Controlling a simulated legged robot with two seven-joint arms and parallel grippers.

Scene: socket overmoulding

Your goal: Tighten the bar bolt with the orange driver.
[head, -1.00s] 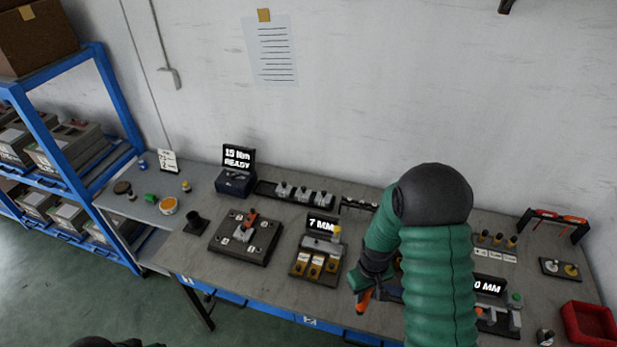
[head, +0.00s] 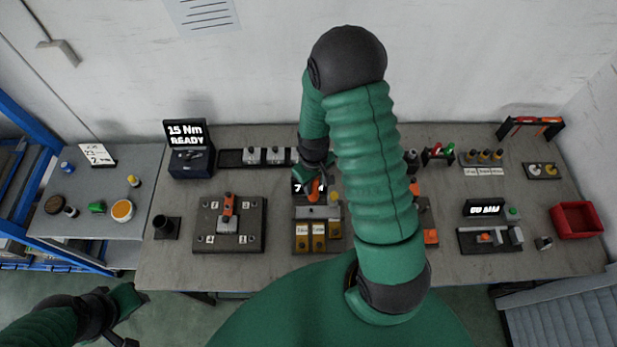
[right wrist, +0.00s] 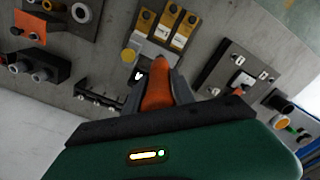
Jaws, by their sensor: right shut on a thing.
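My right gripper (head: 312,177) is shut on the orange driver (head: 314,189), in front of the wall and above the bench, over the 7 MM sign. In the right wrist view the driver (right wrist: 157,92) sits between the two dark fingers. A dark plate with numbered corners (head: 246,242) lies left of the driver, apart from it. It carries a grey block (head: 228,223) and an orange-red handled part (head: 228,204). Small bolts show at its corners; I cannot tell which is the bar bolt. My left gripper (head: 130,314) is low at the left, apart from the bench.
A torque box reading 15 Nm READY (head: 190,160) stands behind the plate. A red tray (head: 577,220) is at the far right. My right arm hides part of the bench.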

